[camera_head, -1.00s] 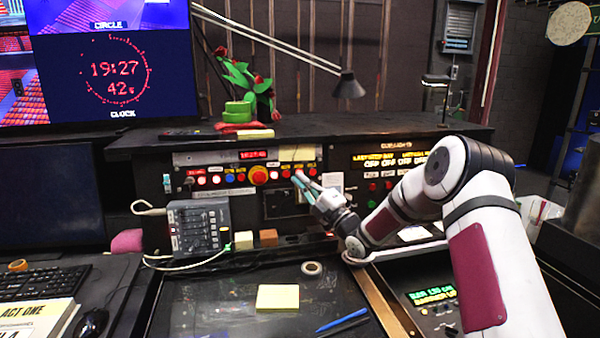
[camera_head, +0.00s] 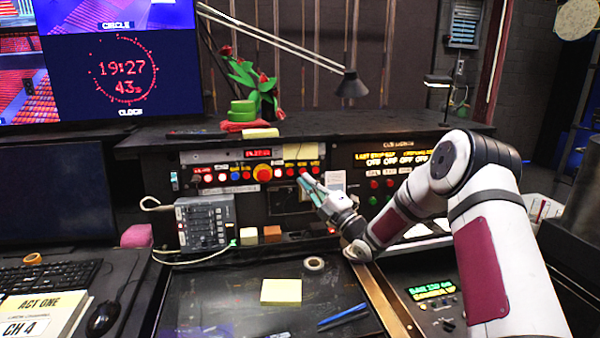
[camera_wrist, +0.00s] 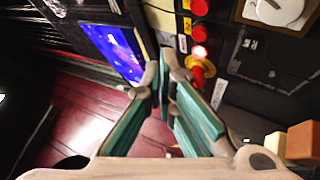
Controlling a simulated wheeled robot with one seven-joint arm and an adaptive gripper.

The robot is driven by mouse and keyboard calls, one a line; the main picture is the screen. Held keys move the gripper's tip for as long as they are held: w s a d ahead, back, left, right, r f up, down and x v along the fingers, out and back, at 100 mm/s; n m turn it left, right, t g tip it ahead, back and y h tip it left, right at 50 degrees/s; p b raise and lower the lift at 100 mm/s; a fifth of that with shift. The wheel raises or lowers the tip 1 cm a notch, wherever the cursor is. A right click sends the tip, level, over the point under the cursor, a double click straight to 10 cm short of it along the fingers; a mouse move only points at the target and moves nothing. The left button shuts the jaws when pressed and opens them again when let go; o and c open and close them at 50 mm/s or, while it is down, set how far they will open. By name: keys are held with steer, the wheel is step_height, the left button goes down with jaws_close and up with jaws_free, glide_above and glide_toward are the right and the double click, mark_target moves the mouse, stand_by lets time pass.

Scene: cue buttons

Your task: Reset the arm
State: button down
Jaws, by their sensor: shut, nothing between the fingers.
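My gripper (camera_head: 308,182) is at the end of my white arm, in front of the cue button panel (camera_head: 220,191). Its teal fingers are shut with nothing between them. In the head view the large red button (camera_head: 263,173) is left of my fingertips. The row of small lit buttons (camera_head: 222,177) runs along the panel. I cannot tell whether the fingertips touch the panel.
A small grey mixer (camera_head: 205,224) stands left of my gripper. Wooden blocks (camera_head: 272,233), a tape roll (camera_head: 314,263) and a yellow note pad (camera_head: 281,291) lie on the desk. A lamp (camera_head: 351,85) hangs above the shelf. The desk's middle is mostly clear.

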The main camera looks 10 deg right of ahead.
step_height(320, 180, up, 7)
steer(key=s+a+m+g+h, duration=0.1)
steer(key=s+m+g+h, duration=0.25)
steer(key=m+h, duration=0.3)
steer(key=s+d+r+m+g+h, duration=0.1)
steer(key=s+d+m+g+h, duration=0.2)
steer(key=s, duration=0.4)
steer(key=s+r+m+g+h, duration=0.1)
steer(key=s+r+m+h, duration=0.1)
steer(key=s+m+h, duration=0.3)
steer(key=s+f+m+g, duration=0.2)
steer(key=s+m, duration=0.1)
steer(key=s, duration=0.8)
steer(key=s+f+m+g+y, duration=0.1)
steer(key=s+f+m+g, duration=0.1)
steer(key=s, duration=1)
steer(key=s+a+f+m+g+y, duration=0.1)
steer(key=s+m, duration=0.4)
steer(key=s, duration=0.7)
steer(key=shift+s+f+g, duration=0.15)
steer(key=shift+f+g, duration=0.35)
steer(key=shift+g, duration=0.75)
stand_by(1.1)
